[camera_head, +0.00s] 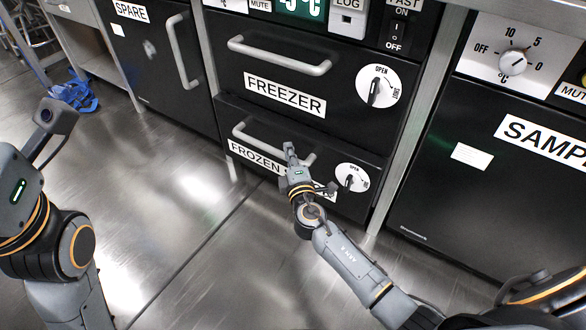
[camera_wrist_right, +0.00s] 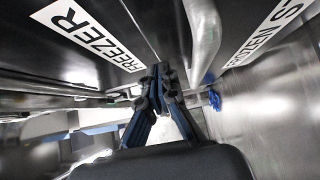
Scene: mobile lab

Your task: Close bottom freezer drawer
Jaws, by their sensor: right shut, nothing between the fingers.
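The bottom freezer drawer (camera_head: 228,112) is black, with a label reading "FROZEN" and a metal handle (camera_head: 244,133). A dark ledge shows along its top edge below the upper drawer, so it looks slightly out; how far I cannot tell. My right gripper (camera_head: 290,150) is in front of this drawer, at the right part of the handle, and hides part of the label. In the right wrist view its fingers (camera_wrist_right: 161,72) are together and empty beside the handle (camera_wrist_right: 203,40). Contact is not clear. My left gripper is out of view; only its arm shows.
The upper drawer (camera_head: 290,70), labelled "FREEZER", is above, with a handle and a round dial (camera_head: 379,87). Another dial (camera_head: 352,178) is on the bottom drawer. Cabinets marked "SPARE" (camera_head: 150,50) and "SAMP" (camera_head: 480,190) flank the freezer. The metal floor in front is clear.

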